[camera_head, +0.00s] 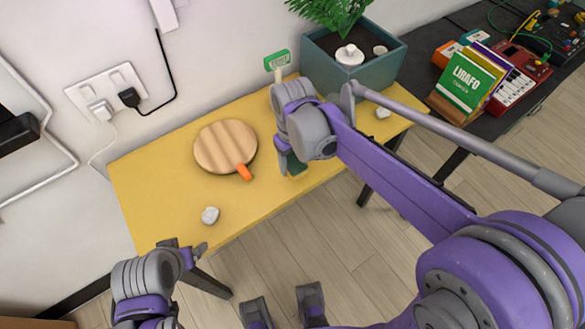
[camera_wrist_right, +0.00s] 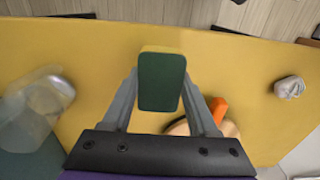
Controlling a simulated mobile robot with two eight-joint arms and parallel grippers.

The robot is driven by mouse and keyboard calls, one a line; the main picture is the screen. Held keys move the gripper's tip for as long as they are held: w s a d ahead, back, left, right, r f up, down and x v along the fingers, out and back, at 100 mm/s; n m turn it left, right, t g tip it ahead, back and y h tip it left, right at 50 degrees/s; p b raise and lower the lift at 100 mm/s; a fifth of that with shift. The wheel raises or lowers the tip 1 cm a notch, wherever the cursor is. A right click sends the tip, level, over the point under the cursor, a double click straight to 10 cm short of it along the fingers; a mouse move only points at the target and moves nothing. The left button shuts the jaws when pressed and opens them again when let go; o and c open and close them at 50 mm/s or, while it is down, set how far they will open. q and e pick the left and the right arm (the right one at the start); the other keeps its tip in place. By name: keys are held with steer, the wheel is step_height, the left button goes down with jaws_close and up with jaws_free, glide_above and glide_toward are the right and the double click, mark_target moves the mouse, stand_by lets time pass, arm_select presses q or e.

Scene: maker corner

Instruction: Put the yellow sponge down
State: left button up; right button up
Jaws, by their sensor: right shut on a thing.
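The yellow sponge (camera_wrist_right: 176,50) has a dark green face, which fills the middle of the right wrist view. My right gripper (camera_wrist_right: 162,95) is shut on it, one finger on each side. In the head view the right gripper (camera_head: 290,160) is over the front part of the yellow table (camera_head: 160,205), right of the round wooden board. The sponge (camera_head: 296,165) is mostly hidden there by the gripper; I cannot tell whether it touches the table. My left gripper (camera_head: 187,250) is by the table's front left corner; its finger gap is unclear.
A whitish lump (camera_head: 210,215) lies near the front left edge. A teal planter (camera_head: 365,75) stands at the back right. A clear container (camera_wrist_right: 30,110) stands nearby.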

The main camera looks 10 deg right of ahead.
mark_target(293, 170)
arm_select(q)
steer(key=shift+w+f, duration=0.1)
steer(key=shift+f, duration=0.15)
arm_select(e)
steer(key=shift+w+f, duration=0.1)
steer(key=shift+f, duration=2.05)
arm_select(q)
steer(key=shift+f+b, duration=0.15)
steer(key=shift+b, duration=0.2)
arm_select(e)
steer(key=o, duration=0.9)
steer(key=shift+f, duration=0.2)
steer(key=shift+c, duration=0.2)
steer(key=o, duration=0.4)
steer(key=shift+o, duration=0.2)
